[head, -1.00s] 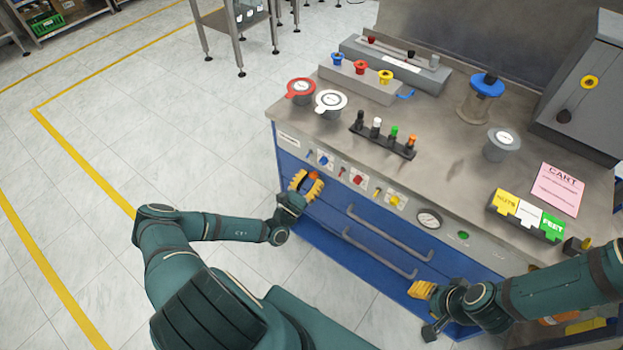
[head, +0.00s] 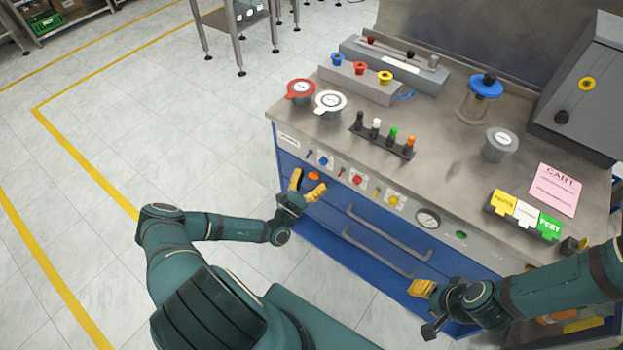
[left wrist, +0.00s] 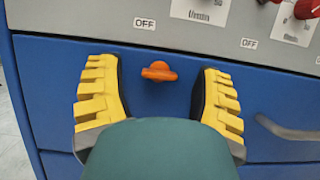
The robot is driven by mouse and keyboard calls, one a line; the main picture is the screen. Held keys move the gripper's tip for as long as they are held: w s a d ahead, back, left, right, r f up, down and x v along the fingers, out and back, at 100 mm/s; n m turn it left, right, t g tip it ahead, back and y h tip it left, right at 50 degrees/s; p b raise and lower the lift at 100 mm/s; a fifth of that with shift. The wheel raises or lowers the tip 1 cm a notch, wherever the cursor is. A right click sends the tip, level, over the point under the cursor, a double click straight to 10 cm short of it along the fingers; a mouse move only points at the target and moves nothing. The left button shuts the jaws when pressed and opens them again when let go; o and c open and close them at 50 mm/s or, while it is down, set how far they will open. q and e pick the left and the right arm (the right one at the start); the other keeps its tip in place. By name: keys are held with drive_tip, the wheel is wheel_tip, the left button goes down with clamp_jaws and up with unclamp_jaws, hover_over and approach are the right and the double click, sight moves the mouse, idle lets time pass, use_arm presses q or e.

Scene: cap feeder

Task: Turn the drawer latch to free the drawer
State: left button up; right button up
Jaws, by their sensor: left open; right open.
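The orange drawer latch (head: 314,176) sits on the blue front of the cabinet, near its left end. In the left wrist view the latch (left wrist: 159,71) lies with its long side roughly level, between and beyond my fingers. My left gripper (head: 308,186) is open in front of it, with yellow fingers spread on either side; in the left wrist view the gripper (left wrist: 160,98) does not touch the latch. The blue drawer (head: 340,205) appears closed. My right gripper (head: 421,288) is open and empty by the lower right of the cabinet front.
Two long grey handles (head: 388,233) run across the blue drawers right of the latch. Above is a grey panel with switches and coloured knobs (head: 357,180). The worktop (head: 440,130) holds caps, pegs and a jar. Open floor (head: 90,200) lies to the left.

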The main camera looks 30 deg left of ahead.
use_arm(q)
drive_tip(key=v, duration=1.2)
